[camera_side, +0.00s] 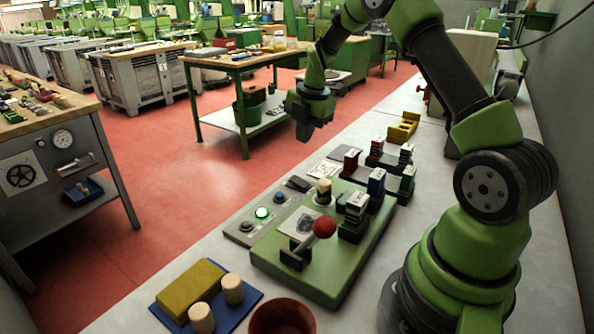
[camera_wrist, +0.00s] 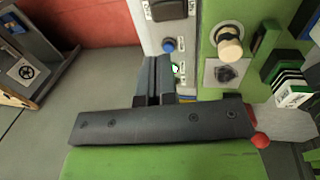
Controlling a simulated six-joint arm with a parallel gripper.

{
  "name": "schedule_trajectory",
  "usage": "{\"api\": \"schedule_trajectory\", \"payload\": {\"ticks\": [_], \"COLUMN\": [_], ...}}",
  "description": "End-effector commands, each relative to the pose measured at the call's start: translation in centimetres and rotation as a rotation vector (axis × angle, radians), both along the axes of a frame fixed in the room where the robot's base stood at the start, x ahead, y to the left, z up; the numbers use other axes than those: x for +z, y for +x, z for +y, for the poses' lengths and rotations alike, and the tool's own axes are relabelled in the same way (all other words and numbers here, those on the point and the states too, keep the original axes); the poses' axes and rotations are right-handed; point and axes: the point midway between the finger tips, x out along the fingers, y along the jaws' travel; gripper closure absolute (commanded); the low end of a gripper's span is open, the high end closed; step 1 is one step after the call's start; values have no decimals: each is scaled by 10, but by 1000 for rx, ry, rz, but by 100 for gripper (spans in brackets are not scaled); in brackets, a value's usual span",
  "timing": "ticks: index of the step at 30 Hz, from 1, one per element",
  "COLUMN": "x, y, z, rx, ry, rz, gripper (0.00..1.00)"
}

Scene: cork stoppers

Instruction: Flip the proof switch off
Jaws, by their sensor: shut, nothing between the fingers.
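A grey control strip (camera_side: 250,238) runs along the left edge of the green machine base. At its far end is a black rocker switch (camera_side: 298,183), the likeliest proof switch; it shows at the top of the wrist view (camera_wrist: 168,10). Its labels are too small to read and I cannot tell which way it is tipped. A blue button (camera_side: 280,197) and a glowing green lamp (camera_side: 262,213) follow nearer the camera. My gripper (camera_side: 303,137) is shut and empty, in the air above and beyond the strip. In the wrist view its closed fingers (camera_wrist: 160,62) partly cover the strip beside the lamp.
The green base (camera_side: 345,275) carries a red-balled lever (camera_side: 324,228), a cork stopper (camera_side: 324,190) and dark stacked blocks (camera_side: 355,215). A blue tray (camera_side: 178,322) with a yellow block and two corks, and a red bowl (camera_side: 282,318), stand in front. The air around my gripper is clear.

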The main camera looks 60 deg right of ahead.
Motion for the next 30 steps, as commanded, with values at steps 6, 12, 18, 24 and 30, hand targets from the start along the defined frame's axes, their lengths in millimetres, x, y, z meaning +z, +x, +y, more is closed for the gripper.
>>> {"api": "schedule_trajectory", "payload": {"ticks": [6, 12, 18, 24, 30], "x": [-49, -86, -105, -109, -109], "y": [9, 16, 20, 21, 21], "z": [1, 0, 0, 0, 0], "rx": [2, 0, -2, -1, -1], "ry": [3, 1, -1, -2, -2], "rz": [5, 3, 1, 0, 0], "gripper": [100, 100, 100, 100, 100]}}
